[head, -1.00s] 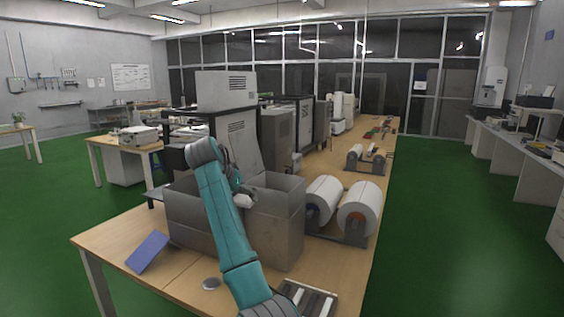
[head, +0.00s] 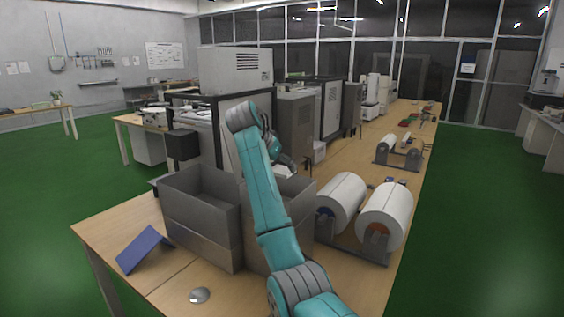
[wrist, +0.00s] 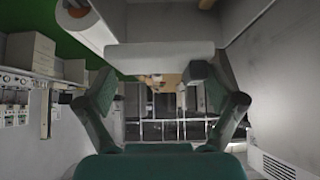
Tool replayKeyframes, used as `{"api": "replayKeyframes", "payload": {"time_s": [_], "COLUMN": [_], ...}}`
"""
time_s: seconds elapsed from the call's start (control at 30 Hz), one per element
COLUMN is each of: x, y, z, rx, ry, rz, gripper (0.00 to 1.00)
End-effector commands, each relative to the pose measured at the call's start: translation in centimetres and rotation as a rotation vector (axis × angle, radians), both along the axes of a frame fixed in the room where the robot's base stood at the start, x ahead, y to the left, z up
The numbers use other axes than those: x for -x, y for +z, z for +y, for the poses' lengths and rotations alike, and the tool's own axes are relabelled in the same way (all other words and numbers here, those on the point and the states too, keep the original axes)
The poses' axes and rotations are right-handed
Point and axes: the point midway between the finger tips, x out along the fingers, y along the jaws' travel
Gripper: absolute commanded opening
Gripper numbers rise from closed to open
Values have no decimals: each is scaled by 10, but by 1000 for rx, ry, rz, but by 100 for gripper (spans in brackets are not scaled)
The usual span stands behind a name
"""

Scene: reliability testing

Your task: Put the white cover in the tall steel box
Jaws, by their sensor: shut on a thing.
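The white cover (wrist: 165,56) is held between the two fingers of my gripper (wrist: 165,95) in the wrist view. In the head view my gripper (head: 284,162) is above the right-hand, taller steel box (head: 302,191), and a pale bit of the cover (head: 284,172) shows beside my arm. My teal arm hides much of that box and its inside. A second open steel box (head: 190,205) stands just to its left on the wooden table. How high the cover is above the box rim I cannot tell.
Two large white rolls (head: 384,217) on a stand are right of the boxes. A blue folded piece (head: 143,248) and a small grey disc (head: 200,295) lie on the table (head: 115,224) at the front left. Grey machines (head: 295,125) stand behind the boxes.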

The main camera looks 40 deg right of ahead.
Motion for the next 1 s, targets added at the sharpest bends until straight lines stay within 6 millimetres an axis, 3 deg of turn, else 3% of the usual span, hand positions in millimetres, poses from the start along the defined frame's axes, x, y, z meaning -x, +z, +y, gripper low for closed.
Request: {"api": "replayKeyframes", "payload": {"time_s": [0.7,1.0], "x": [0,0], "y": [-72,-91], "z": [0,0], "rx": [-1,0], "ry": [-1,0], "rz": [1,0], "gripper": [59,59]}}
